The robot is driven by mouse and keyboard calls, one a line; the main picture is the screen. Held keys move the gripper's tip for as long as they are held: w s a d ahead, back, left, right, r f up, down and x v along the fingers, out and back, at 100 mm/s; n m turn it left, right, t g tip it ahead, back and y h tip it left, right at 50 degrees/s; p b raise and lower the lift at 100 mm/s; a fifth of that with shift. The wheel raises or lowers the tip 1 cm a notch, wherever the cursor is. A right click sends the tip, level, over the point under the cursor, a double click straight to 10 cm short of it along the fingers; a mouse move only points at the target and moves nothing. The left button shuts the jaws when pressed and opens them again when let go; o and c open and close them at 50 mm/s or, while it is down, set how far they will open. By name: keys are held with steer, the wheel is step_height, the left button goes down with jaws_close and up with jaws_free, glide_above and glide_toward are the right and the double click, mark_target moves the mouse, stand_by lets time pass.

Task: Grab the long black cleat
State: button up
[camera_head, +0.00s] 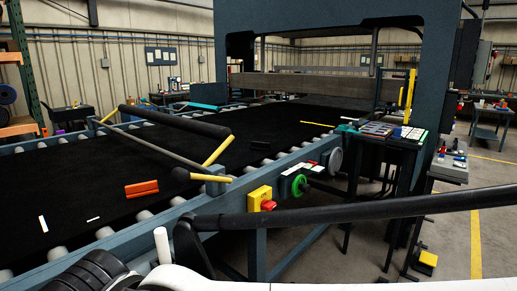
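A small dark block (260,146) lies on the black belt (85,165), near its right edge and below the press. It is black on black, so its outline is faint, and I cannot tell for sure that it is the long black cleat. An orange block (141,188) lies on the belt nearer to me, to the left. My gripper cannot be made out in this view.
A padded black bar with yellow ends (175,121) stands over the belt. A yellow box with a red button (262,199) and a green wheel (299,185) sit on the side frame. A long black tube (370,210) crosses the foreground. White pieces (43,224) lie at left.

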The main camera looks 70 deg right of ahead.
stand_by(0.3)
steer(key=o, duration=1.5)
steer(key=shift+r, duration=0.1)
